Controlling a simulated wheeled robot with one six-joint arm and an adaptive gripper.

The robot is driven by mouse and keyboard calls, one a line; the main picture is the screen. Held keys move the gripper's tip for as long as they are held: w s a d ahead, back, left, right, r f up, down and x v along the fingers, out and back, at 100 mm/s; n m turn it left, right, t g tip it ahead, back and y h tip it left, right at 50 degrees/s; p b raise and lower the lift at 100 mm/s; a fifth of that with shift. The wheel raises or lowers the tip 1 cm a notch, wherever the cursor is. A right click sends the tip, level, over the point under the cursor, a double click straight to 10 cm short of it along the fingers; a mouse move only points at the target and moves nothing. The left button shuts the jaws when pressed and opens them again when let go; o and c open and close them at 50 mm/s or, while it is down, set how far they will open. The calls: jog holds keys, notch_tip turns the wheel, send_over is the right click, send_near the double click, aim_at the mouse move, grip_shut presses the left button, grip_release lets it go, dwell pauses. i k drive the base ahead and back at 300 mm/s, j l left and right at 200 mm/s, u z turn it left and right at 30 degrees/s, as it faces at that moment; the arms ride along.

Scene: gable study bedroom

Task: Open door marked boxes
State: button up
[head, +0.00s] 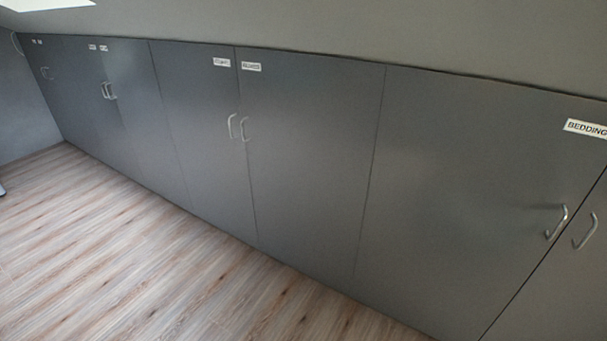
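A row of shut grey cupboard doors runs along the low wall in the head view. The large near door (470,190) carries a white label reading BEDDING (586,128) and a silver handle (557,222). Two middle doors meet in a pair; the left one (196,120) and the right one (310,150) each have a white label too small to read and a silver handle. Farther left doors (85,100) also have labels that I cannot read. I cannot make out a label reading boxes. My gripper is not in view.
The wood-plank floor (130,260) in front of the doors is clear. A partly visible door (560,290) with its own handle (586,231) stands at the right edge. A sloped grey ceiling (380,35) hangs above the doors. A grey wall (22,110) closes the far left.

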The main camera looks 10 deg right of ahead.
aim_at(310, 120)
jog(key=i+j+z, duration=0.3)
jog(key=i+j, duration=1.8)
jog(key=i, duration=0.15)
